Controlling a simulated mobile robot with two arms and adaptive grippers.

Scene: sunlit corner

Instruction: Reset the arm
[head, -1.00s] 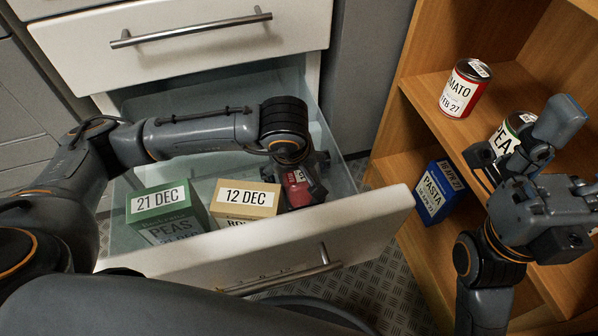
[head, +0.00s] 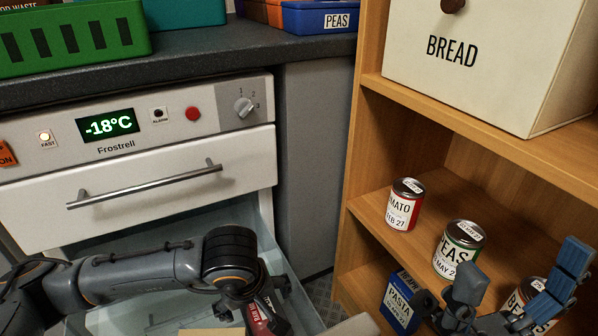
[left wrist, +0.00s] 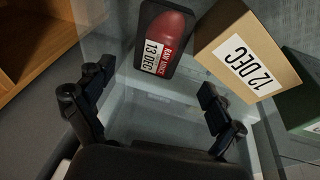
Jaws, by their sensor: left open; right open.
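My left arm reaches over the open freezer drawer (head: 298,297), low in the head view. My left gripper (head: 262,298) points down into the drawer. In the left wrist view the left gripper (left wrist: 150,108) has its fingers spread wide with nothing between them. A dark tray of raw mince (left wrist: 165,38) marked 13 DEC lies just beyond the fingertips, apart from them. It shows partly behind the gripper in the head view (head: 258,322). My right gripper (head: 520,290) is open and empty, in front of the wooden shelf (head: 420,125) at lower right.
A 12 DEC box (left wrist: 247,58) and a green box (left wrist: 300,100) stand in the drawer. The shelf holds a tomato can (head: 404,205), a peas can (head: 459,250), a blue pasta box (head: 401,303), another can partly behind my right gripper, and a bread bin (head: 470,60).

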